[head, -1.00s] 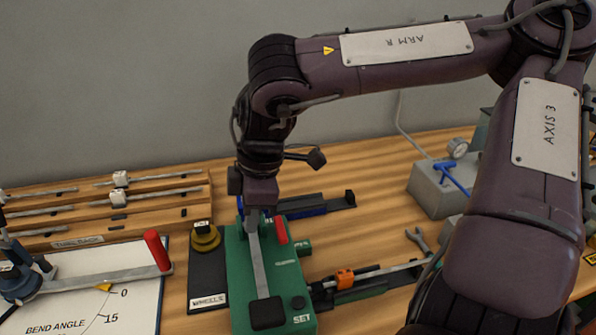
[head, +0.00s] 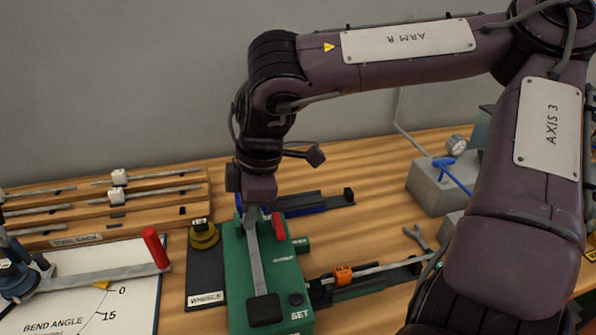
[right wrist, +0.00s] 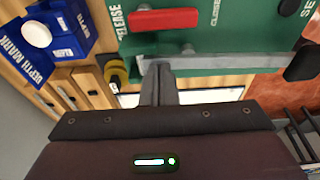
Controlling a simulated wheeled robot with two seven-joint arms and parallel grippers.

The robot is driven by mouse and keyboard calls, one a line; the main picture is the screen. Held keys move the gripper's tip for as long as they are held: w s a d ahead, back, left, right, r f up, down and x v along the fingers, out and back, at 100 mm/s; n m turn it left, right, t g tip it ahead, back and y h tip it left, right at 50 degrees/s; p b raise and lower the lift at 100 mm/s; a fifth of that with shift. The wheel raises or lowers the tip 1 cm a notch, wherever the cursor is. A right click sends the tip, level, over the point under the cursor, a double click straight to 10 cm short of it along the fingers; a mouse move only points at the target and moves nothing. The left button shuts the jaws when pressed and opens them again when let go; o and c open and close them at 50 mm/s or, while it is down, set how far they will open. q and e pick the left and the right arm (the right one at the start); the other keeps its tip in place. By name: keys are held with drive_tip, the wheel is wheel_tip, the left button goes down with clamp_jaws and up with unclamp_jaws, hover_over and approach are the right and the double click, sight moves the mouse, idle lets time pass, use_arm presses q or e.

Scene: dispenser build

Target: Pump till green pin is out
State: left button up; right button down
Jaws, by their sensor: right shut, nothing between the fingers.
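A green pump box (head: 283,283) stands on the bench, with a red RELEASE lever (head: 279,226) and a long grey lever bar (head: 255,258) ending in a black pad (head: 264,310). The box and red lever (right wrist: 164,18) also show in the right wrist view. My right gripper (head: 249,212) points down at the far end of the grey bar. Its fingers (right wrist: 158,72) are shut and empty, close beside the bar's end; whether they touch it I cannot tell. I cannot make out a green pin in either view. My left gripper is not in view.
Left of the box are a black wheels stand (head: 205,270) and a bend-angle plate with a red-handled lever (head: 156,248). Blue (head: 315,203) and dark rail fixtures (head: 365,282) lie behind and right. A tube rack (head: 110,219) stands at back left.

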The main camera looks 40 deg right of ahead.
drive_tip(key=shift+s+f, duration=0.2)
drive_tip(key=shift+f, duration=0.3)
drive_tip(key=shift+s+f, duration=0.15)
drive_tip(key=shift+f, duration=0.3)
drive_tip(key=shift+s+r, duration=0.1)
drive_tip(key=shift+r, duration=0.1)
drive_tip(key=shift+w+r+p, duration=0.25)
drive_tip(key=shift+r+p, duration=0.25)
drive_tip(key=shift+r, duration=0.1)
drive_tip(key=shift+w+r+p, duration=0.2)
drive_tip(key=shift+r+p, duration=0.3)
drive_tip(key=shift+r, duration=0.1)
drive_tip(key=shift+f, duration=0.2)
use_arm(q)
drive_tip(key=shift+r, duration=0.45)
use_arm(e)
drive_tip(key=shift+r, duration=0.1)
drive_tip(key=shift+w, duration=0.1)
